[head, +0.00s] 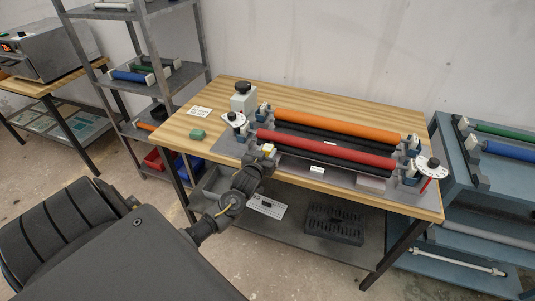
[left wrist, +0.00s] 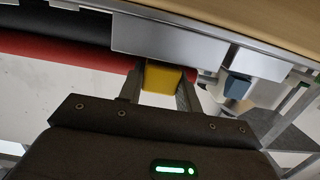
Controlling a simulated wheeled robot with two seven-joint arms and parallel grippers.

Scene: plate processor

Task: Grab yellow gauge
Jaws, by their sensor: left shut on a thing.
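The yellow gauge (left wrist: 162,77) is a small yellow block in the left wrist view, between the two fingers of my left gripper (left wrist: 160,88). The fingers are shut on it. In the head view my left gripper (head: 262,158) is at the front left of the roller machine, near the left end of the red roller (head: 330,149), and a bit of yellow (head: 268,149) shows at its tip. I cannot tell whether the gauge touches the machine. My right gripper is not in view.
The machine stands on a wooden table (head: 225,92), with an orange roller (head: 340,124) behind the red one. White dials (head: 431,167) sit at its ends. A grey shelf (head: 150,60) stands left, a blue cart (head: 455,180) right.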

